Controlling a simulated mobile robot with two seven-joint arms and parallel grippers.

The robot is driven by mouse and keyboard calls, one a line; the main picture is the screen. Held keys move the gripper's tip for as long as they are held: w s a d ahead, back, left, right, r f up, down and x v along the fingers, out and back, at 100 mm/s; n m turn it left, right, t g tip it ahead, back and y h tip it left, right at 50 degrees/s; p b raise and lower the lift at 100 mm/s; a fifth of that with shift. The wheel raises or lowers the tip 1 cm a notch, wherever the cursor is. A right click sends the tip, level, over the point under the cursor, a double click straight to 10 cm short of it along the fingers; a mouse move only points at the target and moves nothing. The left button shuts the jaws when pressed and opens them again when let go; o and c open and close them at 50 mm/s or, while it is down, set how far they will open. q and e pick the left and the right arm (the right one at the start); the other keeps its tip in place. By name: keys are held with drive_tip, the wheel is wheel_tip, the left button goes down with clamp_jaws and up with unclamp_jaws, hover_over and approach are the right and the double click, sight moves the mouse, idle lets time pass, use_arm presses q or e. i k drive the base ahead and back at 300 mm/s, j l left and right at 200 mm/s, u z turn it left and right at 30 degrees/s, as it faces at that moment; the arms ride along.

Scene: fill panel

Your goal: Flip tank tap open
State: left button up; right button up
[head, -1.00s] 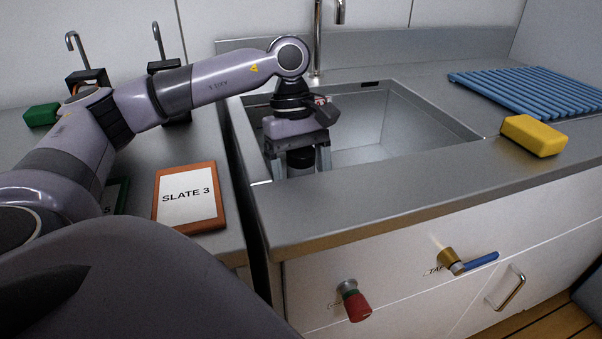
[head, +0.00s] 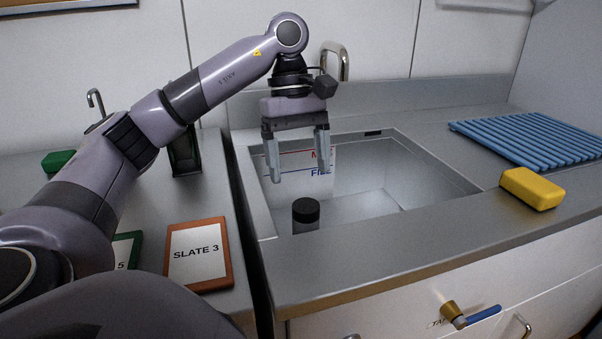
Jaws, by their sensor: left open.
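The tank tap (head: 453,311) is a brass fitting on the white front panel below the counter, at the lower right in the head view. Its blue lever (head: 484,314) points sideways to the right, roughly level. My left gripper (head: 300,178) is open and empty, fingers pointing down over the left part of the sunken tank (head: 362,185). It is well above and to the left of the tap. A dark-capped cylinder (head: 306,212) stands in the tank below the gripper, apart from it. My right gripper is not in view.
A yellow sponge-like block (head: 532,188) and a blue ribbed rack (head: 530,139) lie on the right counter. An orange-framed card, SLATE 3 (head: 198,254), lies on the left counter. A curved spout (head: 335,60) stands behind the tank. The front counter strip is clear.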

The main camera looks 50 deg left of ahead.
sight(461, 322)
drive_tip(key=k+l, duration=0.35)
drive_tip(key=l, duration=0.15)
drive_tip(key=k+l, duration=0.4)
drive_tip(key=l, duration=0.1)
